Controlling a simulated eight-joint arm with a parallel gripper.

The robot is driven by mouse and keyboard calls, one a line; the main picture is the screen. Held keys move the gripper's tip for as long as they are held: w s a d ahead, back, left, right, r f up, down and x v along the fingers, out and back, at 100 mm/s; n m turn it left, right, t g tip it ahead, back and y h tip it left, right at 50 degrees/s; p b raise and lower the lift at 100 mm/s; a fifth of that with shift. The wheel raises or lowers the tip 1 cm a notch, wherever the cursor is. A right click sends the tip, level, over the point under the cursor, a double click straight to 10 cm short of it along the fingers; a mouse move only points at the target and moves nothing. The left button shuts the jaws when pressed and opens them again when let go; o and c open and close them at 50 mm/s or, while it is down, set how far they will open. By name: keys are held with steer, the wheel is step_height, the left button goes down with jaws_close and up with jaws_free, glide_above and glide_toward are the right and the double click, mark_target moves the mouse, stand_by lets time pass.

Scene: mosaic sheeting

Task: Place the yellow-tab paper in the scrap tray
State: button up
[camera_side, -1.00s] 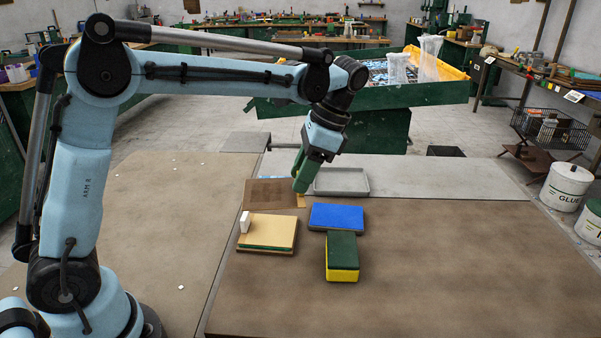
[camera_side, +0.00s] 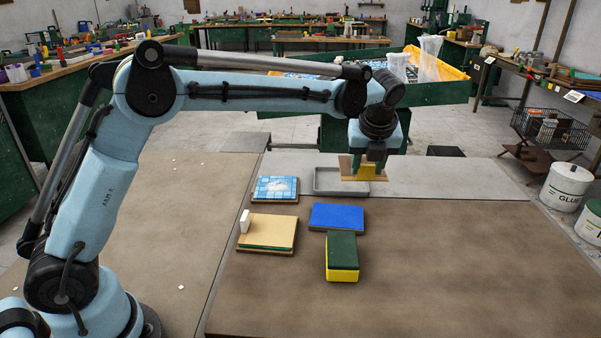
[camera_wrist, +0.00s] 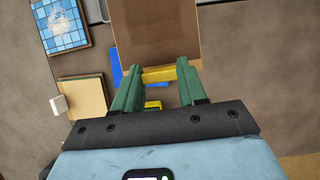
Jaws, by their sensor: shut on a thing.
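The brown paper (camera_side: 348,167) hangs from my gripper (camera_side: 367,163) above the right part of the grey scrap tray (camera_side: 322,181). Its yellow tab (camera_side: 367,173) is between my green fingers. In the wrist view, my gripper (camera_wrist: 158,76) is shut on the yellow tab (camera_wrist: 158,74), and the brown paper (camera_wrist: 155,35) stretches away beyond the fingertips. The paper is held in the air, apart from the table. It covers part of the tray in the side view and most of it in the wrist view.
A blue tile mosaic (camera_side: 276,188) with a whitish patch lies uncovered on a board left of the tray. In front are a tan board stack (camera_side: 266,231) with a white block (camera_side: 245,221), a blue pad (camera_side: 337,217) and a green-and-yellow sponge (camera_side: 342,257). The right of the table is clear.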

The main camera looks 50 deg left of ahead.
mark_target(345, 158)
steer(key=w+a+f, duration=0.1)
steer(key=a+f, duration=0.1)
steer(key=a, duration=0.1)
steer(key=w+a+f, duration=0.2)
steer(key=a, duration=0.2)
steer(key=w+a+f, duration=0.2)
steer(key=a+f, duration=0.1)
steer(key=shift+a, duration=0.2)
steer(key=shift+f, duration=2)
steer(key=shift+f, duration=0.1)
steer(key=o, duration=1.1)
